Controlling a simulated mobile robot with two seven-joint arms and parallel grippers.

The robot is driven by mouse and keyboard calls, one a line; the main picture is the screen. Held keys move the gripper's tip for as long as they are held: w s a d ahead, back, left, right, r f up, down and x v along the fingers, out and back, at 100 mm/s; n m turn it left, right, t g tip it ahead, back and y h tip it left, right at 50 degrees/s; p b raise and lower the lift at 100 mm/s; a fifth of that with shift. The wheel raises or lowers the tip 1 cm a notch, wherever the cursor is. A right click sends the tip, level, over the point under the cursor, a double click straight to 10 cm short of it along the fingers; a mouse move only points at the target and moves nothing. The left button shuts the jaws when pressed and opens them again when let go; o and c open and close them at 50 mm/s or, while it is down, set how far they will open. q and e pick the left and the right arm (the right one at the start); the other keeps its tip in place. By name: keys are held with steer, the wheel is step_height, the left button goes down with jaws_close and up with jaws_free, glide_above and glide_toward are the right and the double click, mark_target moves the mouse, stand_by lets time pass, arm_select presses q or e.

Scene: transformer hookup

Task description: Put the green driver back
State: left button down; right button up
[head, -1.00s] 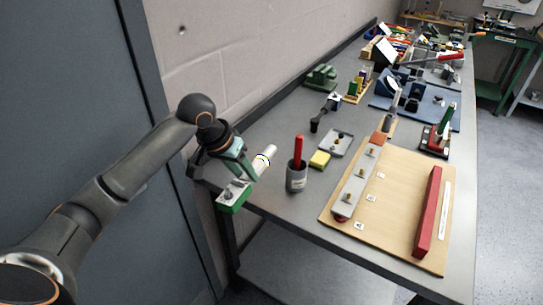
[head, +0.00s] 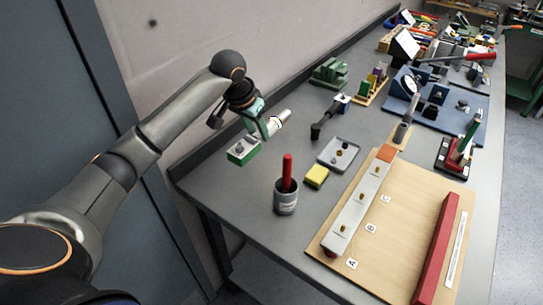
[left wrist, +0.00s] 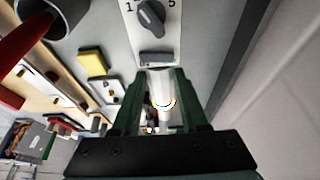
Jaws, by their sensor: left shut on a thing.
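My left gripper (head: 268,126) is shut on a white cylinder with a coloured band (head: 281,121), which sticks out to the right. The cylinder also shows between the dark green fingers in the left wrist view (left wrist: 161,92). Its rear part is hidden by the gripper, so I cannot tell what tool it is. A green box with a light top and dark knob (head: 242,151) is just below and left of the gripper. A tool with a green upright part (head: 466,134) stands in a red and black holder (head: 452,159) at the right. My right gripper is not in view.
A grey cup (head: 286,200) holds a red-handled tool. A yellow block (head: 316,176) and a grey tray (head: 339,154) are beside it. A wooden board (head: 395,250) carries a grey bar and a red bar. The wall runs along the bench's left side.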

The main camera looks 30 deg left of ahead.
mark_target(248, 141)
arm_select(q)
step_height(248, 141, down, 5)
steer(key=shift+s+r, duration=0.1)
steer(key=shift+s, duration=0.05)
steer(key=shift+f, duration=2.35)
steer(key=shift+f, duration=0.15)
steer(key=shift+c, duration=2.2)
jaws_free()
steer(key=v, duration=1.2)
